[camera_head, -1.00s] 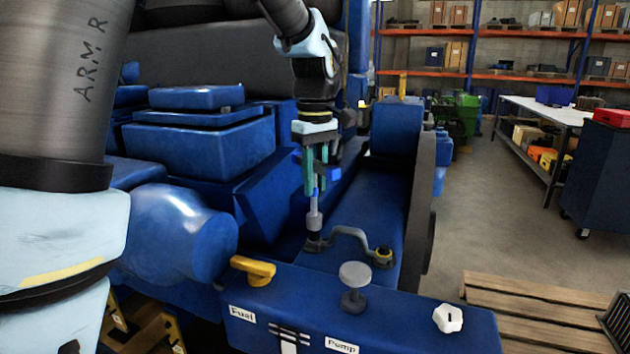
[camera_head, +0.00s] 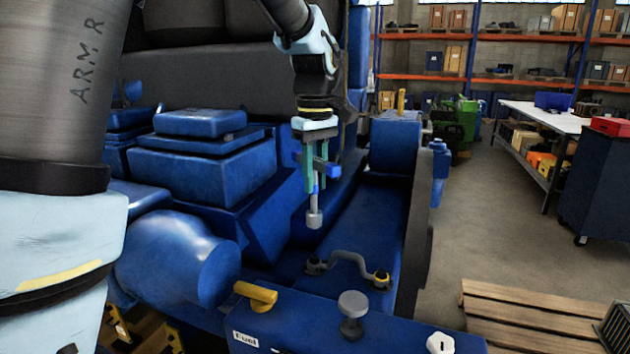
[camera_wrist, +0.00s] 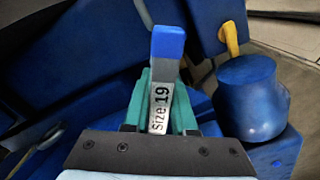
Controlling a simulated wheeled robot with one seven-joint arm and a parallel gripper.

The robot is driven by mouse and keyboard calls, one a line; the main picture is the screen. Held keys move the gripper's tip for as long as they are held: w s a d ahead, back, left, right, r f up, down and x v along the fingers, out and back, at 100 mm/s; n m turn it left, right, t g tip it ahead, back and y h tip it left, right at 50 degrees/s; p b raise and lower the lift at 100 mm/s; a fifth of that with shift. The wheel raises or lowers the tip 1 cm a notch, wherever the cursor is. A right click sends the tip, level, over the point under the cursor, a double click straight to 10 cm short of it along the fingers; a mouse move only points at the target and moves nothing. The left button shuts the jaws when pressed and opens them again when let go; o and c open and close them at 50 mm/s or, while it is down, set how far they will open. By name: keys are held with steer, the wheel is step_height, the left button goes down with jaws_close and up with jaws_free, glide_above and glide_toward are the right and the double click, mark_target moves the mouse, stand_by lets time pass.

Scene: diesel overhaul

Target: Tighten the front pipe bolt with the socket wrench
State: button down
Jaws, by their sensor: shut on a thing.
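My gripper (camera_head: 317,185) is shut on the socket wrench, fingers pointing down. The wrench has a grey socket (camera_head: 314,218) at its lower end and a blue handle end (camera_head: 326,168); in the wrist view its grey handle, marked "Size 19" (camera_wrist: 160,108), lies between the teal fingers. The socket hangs in the air above the left end of a grey curved pipe (camera_head: 350,256), clear of it. That left end has a dark fitting (camera_head: 316,266). The right end has a yellow-ringed fitting (camera_head: 381,279). I cannot tell which one is the front bolt.
Blue engine blocks (camera_head: 205,165) rise left of the pipe. A yellow handle (camera_head: 256,295) and a grey round knob (camera_head: 352,304) stand in front. A dark wheel edge (camera_head: 428,220) borders the right side. A wooden pallet (camera_head: 540,315) lies on the floor.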

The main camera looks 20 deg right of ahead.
steer(key=shift+r, duration=0.3)
steer(key=s+a+b, duration=0.1)
steer(key=s+a, duration=0.3)
steer(key=s, duration=0.1)
steer(key=shift+a, duration=0.4)
